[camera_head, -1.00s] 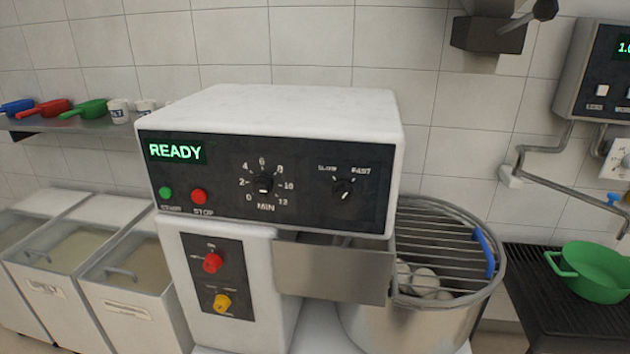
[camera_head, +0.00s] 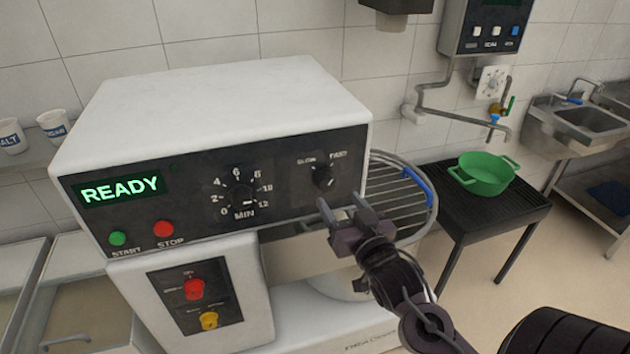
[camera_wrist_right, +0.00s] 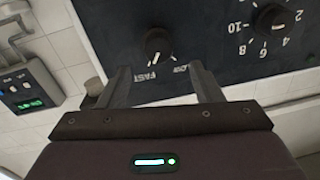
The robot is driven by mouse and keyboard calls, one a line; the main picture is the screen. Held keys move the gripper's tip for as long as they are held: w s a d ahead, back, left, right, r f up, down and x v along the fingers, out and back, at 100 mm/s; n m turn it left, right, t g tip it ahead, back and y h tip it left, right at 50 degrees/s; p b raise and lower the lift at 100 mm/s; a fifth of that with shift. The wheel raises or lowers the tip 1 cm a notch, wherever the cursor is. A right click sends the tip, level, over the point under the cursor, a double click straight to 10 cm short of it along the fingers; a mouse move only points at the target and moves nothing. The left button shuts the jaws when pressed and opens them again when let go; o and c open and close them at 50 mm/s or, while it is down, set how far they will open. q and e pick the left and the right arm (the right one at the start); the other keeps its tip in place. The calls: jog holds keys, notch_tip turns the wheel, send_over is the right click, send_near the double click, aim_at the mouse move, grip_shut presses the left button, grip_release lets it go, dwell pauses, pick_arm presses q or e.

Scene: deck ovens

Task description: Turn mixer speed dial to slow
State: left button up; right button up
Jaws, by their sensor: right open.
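The speed dial (camera_head: 322,176) is a small black knob on the mixer's dark control panel (camera_head: 285,205), with SLOW printed at its upper left and FAST at its upper right. In the right wrist view the dial (camera_wrist_right: 158,42) shows upside down, and its pale mark appears to lie on the FAST side. My right gripper (camera_head: 343,203) is open and empty, just below and in front of the dial. In the wrist view its fingers (camera_wrist_right: 160,68) stand apart on either side of the dial's line, not around it. My left gripper is not in view.
The timer dial (camera_head: 243,195) sits left of the speed dial, and the display reads READY. The barred bowl guard (camera_head: 400,200) is close to my right gripper.

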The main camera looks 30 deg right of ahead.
aim_at(328, 185)
jog(key=shift+w+d+r+p, duration=0.1)
jog(key=shift+w+d+p, duration=0.2)
jog(key=shift+w, duration=0.35)
jog(key=shift+w+d+r+p, duration=0.15)
jog(key=shift+w+d, duration=0.1)
jog(key=shift+w, duration=0.35)
jog(key=w, duration=0.2)
jog(key=w+p, duration=0.1)
jog(key=shift+w+f, duration=0.25)
jog(key=shift+w+d, duration=0.15)
jog(key=shift+w, duration=0.25)
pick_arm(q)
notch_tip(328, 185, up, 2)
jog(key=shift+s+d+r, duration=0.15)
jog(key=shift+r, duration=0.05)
pick_arm(e)
jog(key=shift+f, duration=0.1)
jog(key=c, duration=0.7)
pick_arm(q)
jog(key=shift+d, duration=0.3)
pick_arm(e)
jog(key=shift+c, duration=0.9)
